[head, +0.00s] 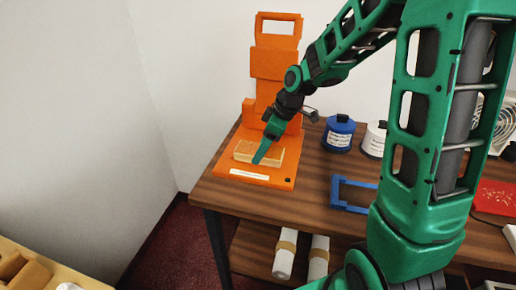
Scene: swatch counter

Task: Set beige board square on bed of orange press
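The orange press (276,62) stands at the back left of the wooden table, its flat base toward the front. A beige board (244,148) lies on or just above the bed of that base, its edges roughly in line with the base. I cannot tell whether it touches all along. My gripper (259,158) points down over the middle of the board and hides part of it. Its fingertips are at or just in front of the board's near edge. The fingers overlap in this view, so their opening and any hold on the board cannot be made out.
A blue frame (350,182) lies near the front edge, and a red panel (496,196) lies far right. Rolls (286,254) lie on the lower shelf. A wall stands to the left.

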